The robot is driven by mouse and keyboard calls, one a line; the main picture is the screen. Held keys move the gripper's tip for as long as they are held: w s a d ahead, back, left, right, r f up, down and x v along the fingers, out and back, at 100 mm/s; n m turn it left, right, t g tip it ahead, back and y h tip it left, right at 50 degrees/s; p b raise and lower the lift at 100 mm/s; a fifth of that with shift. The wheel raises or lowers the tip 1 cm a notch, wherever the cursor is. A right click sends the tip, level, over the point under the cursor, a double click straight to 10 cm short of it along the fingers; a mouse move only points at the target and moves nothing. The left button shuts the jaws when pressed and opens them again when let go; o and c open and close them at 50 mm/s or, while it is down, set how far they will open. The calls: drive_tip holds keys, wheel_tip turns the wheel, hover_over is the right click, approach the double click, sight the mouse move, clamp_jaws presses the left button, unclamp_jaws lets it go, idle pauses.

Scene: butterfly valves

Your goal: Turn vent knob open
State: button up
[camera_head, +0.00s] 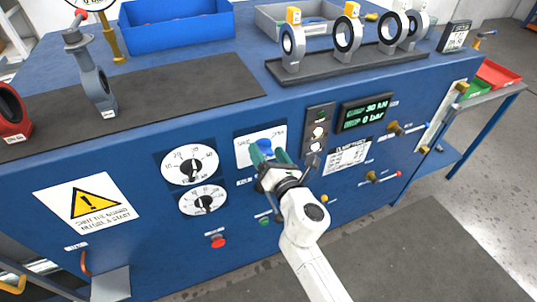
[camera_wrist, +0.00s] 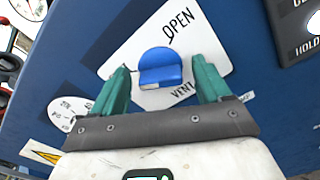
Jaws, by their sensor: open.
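The vent knob is blue and sits on a white label plate on the blue panel of the bench. In the wrist view the knob (camera_wrist: 160,66) lies between my two green fingers, with a visible gap on each side. The plate (camera_wrist: 212,35) reads OPEN at the upper right and VENT below the knob. In the head view the knob (camera_head: 265,145) is partly hidden by my fingers, and the plate (camera_head: 242,151) shows to its left. My gripper (camera_wrist: 160,63) is open around the knob; it also shows in the head view (camera_head: 267,155). Contact with the knob cannot be told.
Two white dials (camera_head: 189,164) are left of the plate. A dark switch strip (camera_head: 317,132) and a green-lit display (camera_head: 365,113) are to its right. A red button (camera_head: 217,240) is lower down. Ring-shaped valves (camera_head: 348,34) stand on the bench top.

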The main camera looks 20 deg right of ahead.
drive_tip(key=c, duration=1)
drive_tip(key=shift+c, duration=0.2)
drive_tip(key=shift+m, duration=0.3)
drive_tip(key=m, duration=0.5)
drive_tip(key=shift+f+b, duration=0.1)
drive_tip(key=shift+b, duration=0.3)
drive_tip(key=m+b, duration=0.1)
drive_tip(key=m, duration=0.5)
drive_tip(key=shift+d+f+m+b, duration=0.1)
drive_tip(key=shift+f+m+b, duration=0.1)
drive_tip(key=shift+m+b, duration=0.15)
drive_tip(key=m+b, duration=0.2)
drive_tip(key=m, duration=0.2)
drive_tip(key=m+b, duration=0.2)
drive_tip(key=m, duration=0.1)
drive_tip(key=m+b, duration=0.2)
drive_tip(key=m, duration=0.2)
drive_tip(key=shift+f+m, duration=0.25)
drive_tip(key=shift+m, duration=0.1)
